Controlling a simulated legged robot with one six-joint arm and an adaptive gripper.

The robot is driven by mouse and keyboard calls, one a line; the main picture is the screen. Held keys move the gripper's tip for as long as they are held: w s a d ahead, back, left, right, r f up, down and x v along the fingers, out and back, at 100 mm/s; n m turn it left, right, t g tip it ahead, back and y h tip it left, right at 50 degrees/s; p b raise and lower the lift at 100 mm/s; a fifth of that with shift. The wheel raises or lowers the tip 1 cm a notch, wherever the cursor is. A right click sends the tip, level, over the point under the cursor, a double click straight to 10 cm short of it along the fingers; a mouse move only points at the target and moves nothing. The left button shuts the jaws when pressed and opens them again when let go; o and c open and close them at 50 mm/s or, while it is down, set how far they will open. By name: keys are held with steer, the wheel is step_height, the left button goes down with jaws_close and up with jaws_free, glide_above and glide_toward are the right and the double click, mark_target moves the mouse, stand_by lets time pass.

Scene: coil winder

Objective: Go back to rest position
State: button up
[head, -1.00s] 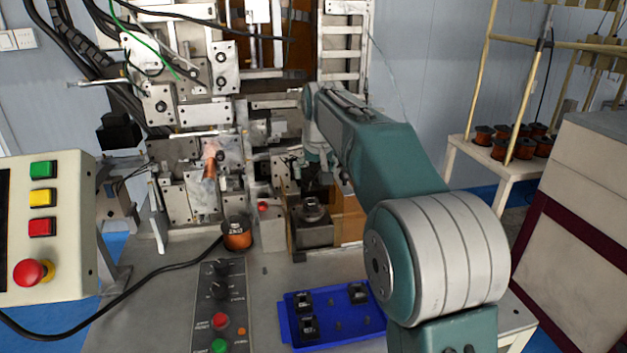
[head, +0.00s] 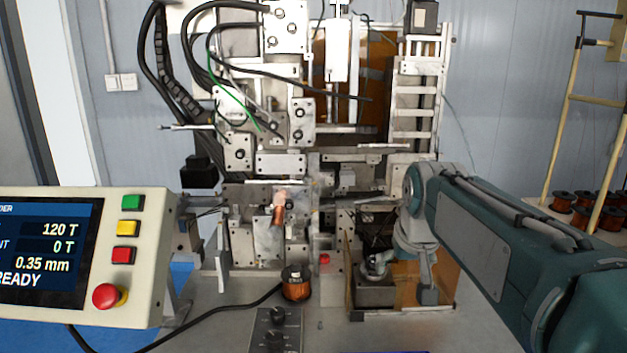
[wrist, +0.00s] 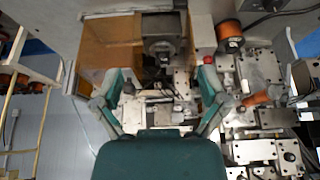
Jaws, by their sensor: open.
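My gripper (wrist: 160,82) shows in the wrist view with its two teal fingers spread apart and nothing between them. Beyond the fingers is a grey block (wrist: 160,27) with a dark round part on its front. In the head view my arm reaches in from the lower right, and its end hangs by the amber panel at the winder's right side. The fingers are hard to make out there. The coil winder (head: 282,160) fills the middle of the head view. The grey block also shows in the head view (head: 374,296), low on the right.
A copper spool (head: 296,283) stands on the table left of the block. A control panel (head: 140,270) with a screen and buttons is at left. A dark knob box (head: 277,330) lies in front. A yellow rack (head: 597,120) with spools is at right.

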steer(key=s+f, duration=0.5)
steer(key=s, duration=0.5)
steer(key=s+f, duration=0.5)
steer(key=s, duration=0.6)
steer(key=shift+t, duration=0.3)
